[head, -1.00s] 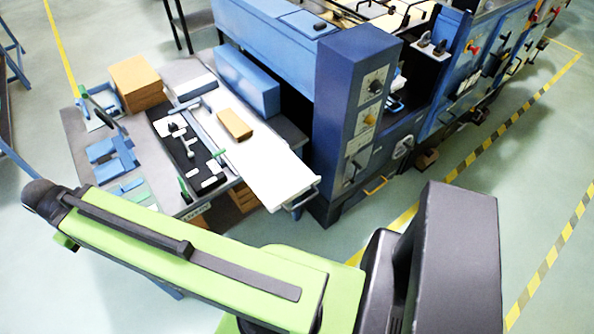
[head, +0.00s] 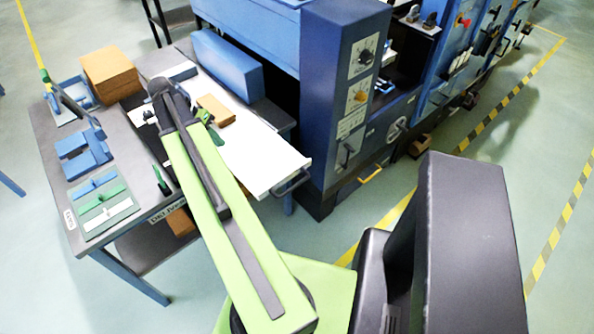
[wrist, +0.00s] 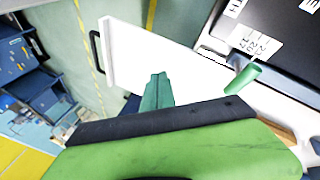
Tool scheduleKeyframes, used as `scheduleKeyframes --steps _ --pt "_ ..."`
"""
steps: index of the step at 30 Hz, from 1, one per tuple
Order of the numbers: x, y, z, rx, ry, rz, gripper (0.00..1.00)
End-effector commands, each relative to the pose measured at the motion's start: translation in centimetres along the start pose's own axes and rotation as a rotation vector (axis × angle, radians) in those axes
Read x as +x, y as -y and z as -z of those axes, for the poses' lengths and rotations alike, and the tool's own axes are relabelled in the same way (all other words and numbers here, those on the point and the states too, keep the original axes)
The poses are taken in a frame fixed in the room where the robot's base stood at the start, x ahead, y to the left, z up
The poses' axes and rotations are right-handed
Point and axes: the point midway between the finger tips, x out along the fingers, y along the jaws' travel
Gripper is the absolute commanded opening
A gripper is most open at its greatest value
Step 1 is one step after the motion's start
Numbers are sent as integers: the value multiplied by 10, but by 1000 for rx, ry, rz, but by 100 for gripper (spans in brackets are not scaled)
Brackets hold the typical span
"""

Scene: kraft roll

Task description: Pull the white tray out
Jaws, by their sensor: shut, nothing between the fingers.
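The white tray (head: 255,155) is a long flat board sticking out of the table's side toward the front right, beside the blue machine. Its handle (head: 292,182) is a dark bar at its front end. The wrist view shows the tray (wrist: 150,60) and its black handle (wrist: 97,50) at the left end. My gripper (wrist: 157,92) is shut and empty, its teal fingers over the tray's edge and apart from the handle. In the head view my arm partly hides the tray's left side, and my gripper shows only in part beside the small cardboard box (head: 216,109).
The blue machine (head: 335,110) stands close on the tray's right. The table holds a larger cardboard box (head: 110,75), blue blocks (head: 82,155) and a tool mat (head: 102,205). A green upright handle (head: 160,180) stands near my arm. Floor in front of the tray is open.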

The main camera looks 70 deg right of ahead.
Motion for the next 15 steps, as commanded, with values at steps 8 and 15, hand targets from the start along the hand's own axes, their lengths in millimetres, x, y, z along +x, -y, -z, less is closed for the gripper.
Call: scheduleKeyframes --steps 8,15 --pt "103 -112 101 562 30 -221 0" --pt "110 -124 105 605 28 -238 0"
